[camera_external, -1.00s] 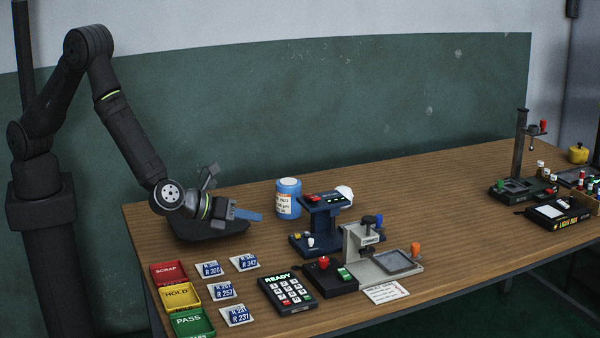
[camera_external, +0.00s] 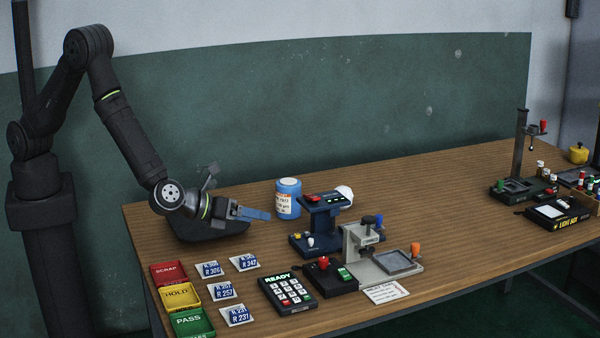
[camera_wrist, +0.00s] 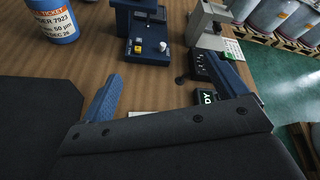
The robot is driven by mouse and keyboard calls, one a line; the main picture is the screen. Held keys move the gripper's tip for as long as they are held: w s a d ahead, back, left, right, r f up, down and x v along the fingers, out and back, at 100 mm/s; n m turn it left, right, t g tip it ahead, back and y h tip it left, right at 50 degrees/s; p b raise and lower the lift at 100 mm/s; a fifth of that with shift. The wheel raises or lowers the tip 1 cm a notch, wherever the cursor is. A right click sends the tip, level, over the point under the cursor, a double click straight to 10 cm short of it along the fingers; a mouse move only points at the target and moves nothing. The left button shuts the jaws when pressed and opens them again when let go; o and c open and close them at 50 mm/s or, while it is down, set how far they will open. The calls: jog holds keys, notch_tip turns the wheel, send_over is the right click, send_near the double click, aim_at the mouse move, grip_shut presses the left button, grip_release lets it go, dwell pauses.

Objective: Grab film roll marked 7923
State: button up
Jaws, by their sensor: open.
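A blue jar-like container (camera_external: 288,200) with a white and orange label stands upright on the table, left of the dark blue device. In the wrist view the container (camera_wrist: 52,22) is at the top left, cut by the frame edge, and its label reads 7923. My gripper (camera_external: 250,214) is low over the left part of the table, to the left of the container and apart from it. In the wrist view the blue fingers of my gripper (camera_wrist: 170,92) are wide apart with nothing between them.
The dark blue device (camera_external: 321,222) stands right beside the container. A grey press (camera_external: 362,248), a keypad (camera_external: 288,293) and several small cards lie nearer the front. Red, yellow and green trays (camera_external: 187,295) are at the front left. The table behind the container is clear.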

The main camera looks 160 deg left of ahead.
jog(key=s+a+r+n+g+h, duration=0.2)
jog(key=s+a+n+g, duration=0.25)
jog(key=s+n, duration=0.4)
jog(key=n+t+h, duration=0.4)
jog(key=n+h, duration=0.3)
jog(key=n, duration=1.3)
send_near(282, 181)
jog(key=shift+n+h, duration=0.25)
jog(key=shift+h, duration=0.05)
jog(key=x, duration=0.9)
jog(key=shift+w+a, duration=0.15)
jog(key=shift+x, duration=2.7)
jog(key=shift+a+r, duration=0.1)
jog(key=shift+a, duration=0.1)
jog(key=c, duration=1.2)
jog(key=shift+t, duration=0.25)
jog(key=shift+c, duration=0.4)
jog(key=shift+r, duration=0.15)
